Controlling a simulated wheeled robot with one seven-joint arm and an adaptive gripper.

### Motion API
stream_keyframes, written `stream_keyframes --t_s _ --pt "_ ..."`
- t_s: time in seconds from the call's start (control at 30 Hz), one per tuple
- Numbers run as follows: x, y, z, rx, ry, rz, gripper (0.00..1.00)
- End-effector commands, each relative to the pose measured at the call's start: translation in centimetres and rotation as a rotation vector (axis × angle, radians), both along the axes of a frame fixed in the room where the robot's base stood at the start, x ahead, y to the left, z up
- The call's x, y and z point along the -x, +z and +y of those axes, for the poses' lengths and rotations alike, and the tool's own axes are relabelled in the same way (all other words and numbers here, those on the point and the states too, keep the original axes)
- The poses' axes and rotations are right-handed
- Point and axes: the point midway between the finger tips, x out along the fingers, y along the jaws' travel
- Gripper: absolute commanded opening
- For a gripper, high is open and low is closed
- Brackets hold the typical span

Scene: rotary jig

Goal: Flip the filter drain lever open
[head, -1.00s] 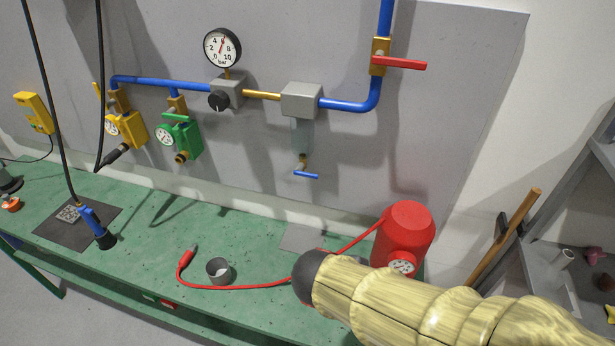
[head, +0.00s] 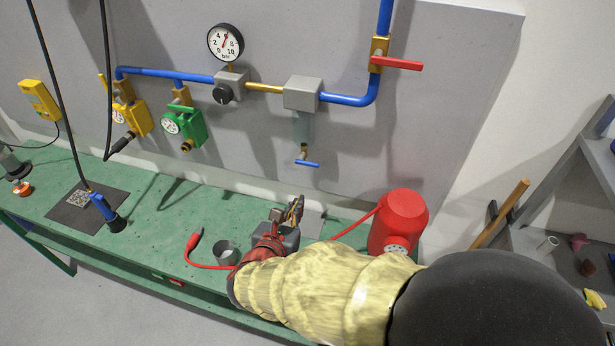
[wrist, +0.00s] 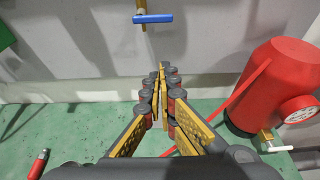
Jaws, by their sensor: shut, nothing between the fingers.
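The filter drain lever (head: 307,164) is a small blue bar on a brass valve (head: 303,150) under the clear filter bowl (head: 304,127). The bowl hangs from a grey filter block (head: 303,93) on the wall panel. The lever lies crosswise, close to level. In the wrist view the blue lever (wrist: 153,18) is at the top, beyond my fingertips. My gripper (head: 296,205) is below the lever, over the bench, and apart from it. In the wrist view the gripper's fingers (wrist: 162,72) are shut with nothing between them.
A red tank (head: 404,222) with a gauge and red hose stands on the green bench, right of my gripper. A grey cup (head: 225,250) is to the left. A red-handled valve (head: 397,63) is on the pipe above right. The panel below the lever is clear.

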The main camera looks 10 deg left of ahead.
Motion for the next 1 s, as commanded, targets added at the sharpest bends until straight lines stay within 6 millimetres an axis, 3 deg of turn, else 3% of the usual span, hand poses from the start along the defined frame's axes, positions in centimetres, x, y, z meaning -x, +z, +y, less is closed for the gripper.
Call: stream_keyframes --t_s 0.37,0.57,0.93,1.0 --pt "-0.5 -0.2 -0.2 -0.001 -0.004 0.001 0.00" --pt "-3.1 -1.2 -0.6 0.000 -0.006 0.001 0.00" --pt "-9.8 -3.6 -1.6 0.000 -0.006 0.002 0.00" --pt "-9.5 -1.6 -1.4 -0.006 -0.003 -0.003 0.00"
